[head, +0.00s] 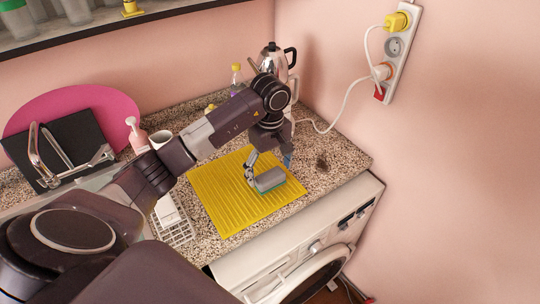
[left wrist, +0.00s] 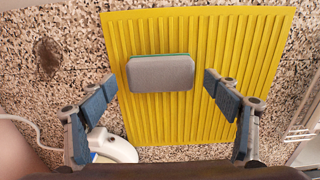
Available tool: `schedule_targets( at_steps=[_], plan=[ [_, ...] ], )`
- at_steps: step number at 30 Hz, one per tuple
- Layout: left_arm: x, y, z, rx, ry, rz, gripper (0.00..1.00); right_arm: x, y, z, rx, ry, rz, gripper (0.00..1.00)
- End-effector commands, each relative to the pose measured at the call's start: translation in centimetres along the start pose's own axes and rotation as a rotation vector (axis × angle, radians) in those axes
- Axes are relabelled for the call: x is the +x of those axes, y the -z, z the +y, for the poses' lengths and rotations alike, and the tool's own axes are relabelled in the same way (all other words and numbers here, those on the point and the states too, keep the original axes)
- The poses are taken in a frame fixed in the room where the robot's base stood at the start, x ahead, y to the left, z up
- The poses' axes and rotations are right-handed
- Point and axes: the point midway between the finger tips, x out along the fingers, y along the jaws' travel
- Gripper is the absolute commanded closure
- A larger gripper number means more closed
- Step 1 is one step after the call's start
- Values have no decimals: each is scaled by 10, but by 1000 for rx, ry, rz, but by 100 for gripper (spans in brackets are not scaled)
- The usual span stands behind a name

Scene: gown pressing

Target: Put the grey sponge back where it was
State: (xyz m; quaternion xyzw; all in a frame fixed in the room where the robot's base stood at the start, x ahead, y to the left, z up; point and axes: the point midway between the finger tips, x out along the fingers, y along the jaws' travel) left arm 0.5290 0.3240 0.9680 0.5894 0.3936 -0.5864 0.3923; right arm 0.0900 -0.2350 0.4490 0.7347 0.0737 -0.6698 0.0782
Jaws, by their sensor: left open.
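The grey sponge (head: 270,180), with a green layer underneath, lies flat on the ribbed yellow mat (head: 222,195). In the left wrist view the sponge (left wrist: 161,75) rests on the upper left part of the mat (left wrist: 245,45). My left gripper (head: 268,164) is over the mat at the sponge. In the left wrist view its two blue-padded fingers (left wrist: 159,84) are spread wide, one to each side of the sponge with gaps between. It holds nothing. My right gripper is not in view.
The mat lies on a speckled counter (head: 340,170) above a white washing machine (head: 300,265). A white rack (head: 175,225) stands left of the mat. A white cord (head: 340,117) runs to a power strip (head: 396,60).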

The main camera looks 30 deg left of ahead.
Motion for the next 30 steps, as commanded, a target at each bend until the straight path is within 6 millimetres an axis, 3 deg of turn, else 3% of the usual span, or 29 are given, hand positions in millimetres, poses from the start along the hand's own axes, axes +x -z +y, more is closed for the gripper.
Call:
schedule_targets(
  at_steps=[8,15,21,30],
  plan=[
    [-54,1,1,0,-4,5,18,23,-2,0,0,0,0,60],
    [-88,1,0,1,-1,3,18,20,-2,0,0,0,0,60],
    [-99,0,0,-1,1,1,18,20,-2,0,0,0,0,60],
    [-100,0,0,-1,1,0,18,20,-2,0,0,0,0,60]
  ],
)
